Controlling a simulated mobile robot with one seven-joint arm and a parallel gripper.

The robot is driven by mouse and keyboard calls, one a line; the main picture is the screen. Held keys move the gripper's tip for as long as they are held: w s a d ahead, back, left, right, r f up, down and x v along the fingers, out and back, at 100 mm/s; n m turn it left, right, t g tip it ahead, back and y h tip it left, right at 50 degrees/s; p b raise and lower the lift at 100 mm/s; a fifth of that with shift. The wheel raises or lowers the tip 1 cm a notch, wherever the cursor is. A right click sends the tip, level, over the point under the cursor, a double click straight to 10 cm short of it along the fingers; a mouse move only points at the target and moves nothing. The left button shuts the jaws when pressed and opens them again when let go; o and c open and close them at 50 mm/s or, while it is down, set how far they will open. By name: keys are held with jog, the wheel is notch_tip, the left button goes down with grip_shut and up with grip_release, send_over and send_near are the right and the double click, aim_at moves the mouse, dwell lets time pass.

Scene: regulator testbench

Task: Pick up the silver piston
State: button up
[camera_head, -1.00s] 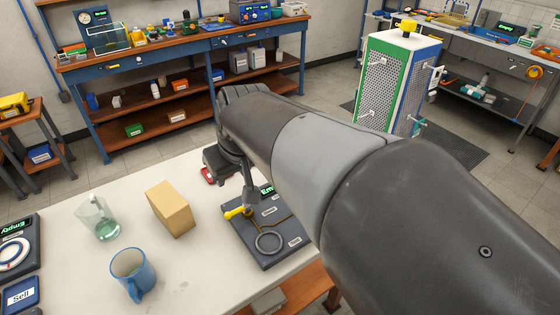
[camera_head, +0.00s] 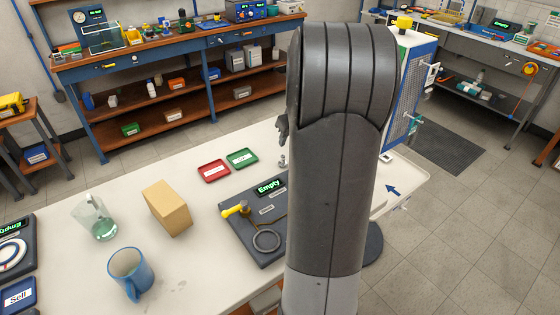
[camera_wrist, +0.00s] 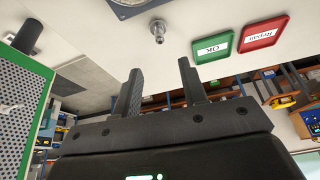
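The small silver piston (camera_head: 282,160) stands on the white table in the head view, just right of the green tray and close to my arm's edge. It also shows in the wrist view (camera_wrist: 158,32) as a short metallic cylinder on the white surface. In the wrist view my gripper (camera_wrist: 160,64) is open and empty, with its two dark fingers apart. The piston appears beyond the fingertips, roughly in line with the gap between them, and apart from them. In the head view my arm hides most of the gripper.
The red tray (camera_head: 214,170) and green tray (camera_head: 242,158) lie beside the piston. A dark test board (camera_head: 262,249) with a yellow handle sits nearer. A tan block (camera_head: 168,209), glass cup (camera_head: 96,217) and blue mug (camera_head: 131,272) stand left. A green-framed perforated cabinet (camera_wrist: 22,100) stands alongside.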

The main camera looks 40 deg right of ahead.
aim_at(283, 156)
jog(key=x, duration=1)
jog(key=shift+f, duration=0.35)
jog(key=shift+c, duration=0.3)
grip_shut()
